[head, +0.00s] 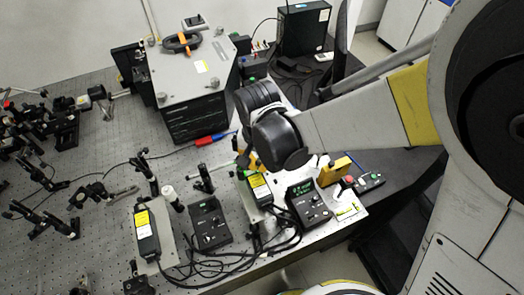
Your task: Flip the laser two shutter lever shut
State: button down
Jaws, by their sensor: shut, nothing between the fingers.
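Two black laser boxes with yellow labels stand on plates at the near side of the bench: one at the left (146,235) and one at the right (260,192). Their markings are too small to read, so I cannot tell which is laser two. I cannot make out a shutter lever or its position. My gripper (243,161) is mostly hidden behind my black wrist. The little that shows is above the far end of the right laser box, shut and holding nothing. I cannot tell whether it touches anything there.
Two black controllers (209,226) (308,203) stand beside the lasers, with loose black cables (215,262) in front. A small box with a red button (348,181) is at the right. A large enclosure (190,75) stands behind. Optics mounts (60,125) crowd the left of the perforated bench.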

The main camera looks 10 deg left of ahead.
dwell(0.3)
jog(key=c, duration=1.4)
grip_release()
jog(key=r, duration=0.4)
jog(key=s+r, duration=0.1)
jog(key=r, duration=0.7)
jog(key=shift+s+a, duration=0.15)
jog(key=shift+s, duration=0.05)
jog(key=s+d+f+t+b, duration=0.1)
jog(key=d+f+t+b, duration=0.1)
jog(key=d, duration=0.6)
jog(key=s+d+f+t+b, duration=0.1)
jog(key=d+f+t+b, duration=0.1)
jog(key=d+f+b, duration=0.2)
jog(key=s+d+f+t+b, duration=0.1)
jog(key=d+f+b, duration=0.3)
jog(key=d+b, duration=0.4)
jog(key=shift+s+d+t, duration=0.2)
jog(key=shift+d+t, duration=0.1)
jog(key=shift+d, duration=1.35)
jog(key=shift+s+d+t, duration=0.2)
jog(key=shift+d+t, duration=0.1)
jog(key=shift+d, duration=1.3)
